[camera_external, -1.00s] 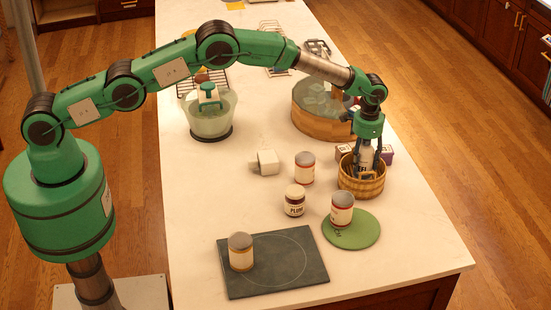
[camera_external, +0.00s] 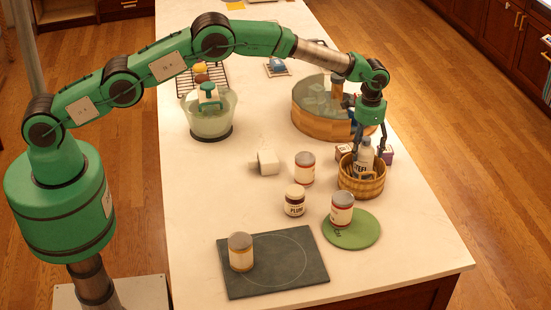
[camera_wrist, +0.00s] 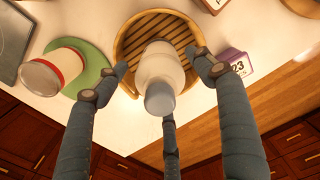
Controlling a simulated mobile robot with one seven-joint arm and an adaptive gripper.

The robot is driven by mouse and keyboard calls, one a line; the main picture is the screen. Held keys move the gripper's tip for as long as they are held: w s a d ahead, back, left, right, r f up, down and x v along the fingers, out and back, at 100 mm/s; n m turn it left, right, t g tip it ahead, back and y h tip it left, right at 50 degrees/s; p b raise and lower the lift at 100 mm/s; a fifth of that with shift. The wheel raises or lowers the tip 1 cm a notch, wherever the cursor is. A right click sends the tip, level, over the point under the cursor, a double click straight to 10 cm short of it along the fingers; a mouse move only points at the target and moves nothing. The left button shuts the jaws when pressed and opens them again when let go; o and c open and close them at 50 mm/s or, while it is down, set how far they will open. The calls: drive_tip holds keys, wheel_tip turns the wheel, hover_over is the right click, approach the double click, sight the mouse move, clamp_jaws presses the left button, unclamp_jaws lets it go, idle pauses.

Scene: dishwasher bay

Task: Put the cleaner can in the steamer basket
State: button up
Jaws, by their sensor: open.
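The white can with a grey-blue cap (camera_external: 364,156), which I take to be the cleaner can, stands roughly upright inside the round wooden steamer basket (camera_external: 361,188). In the wrist view the can (camera_wrist: 160,70) is over the slatted floor of the basket (camera_wrist: 124,52). Its base is partly hidden by its own body. My gripper (camera_external: 369,148) is open just above the basket, its fingers spread around the can's top. In the wrist view the fingers of my gripper (camera_wrist: 163,75) show gaps on both sides of the can.
A red-and-white can (camera_external: 341,210) stands on a green round mat (camera_external: 365,233) in front of the basket. Another can (camera_external: 304,168) and a dark jar (camera_external: 295,201) stand to the left. A large wooden tub (camera_external: 312,122) stands further back.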

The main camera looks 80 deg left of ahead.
sight(367, 138)
wheel_tip(367, 138, up, 7)
drive_tip(key=shift+r+b, duration=0.1)
drive_tip(key=shift+b, duration=0.3)
drive_tip(key=shift+r, duration=0.1)
idle(0.6)
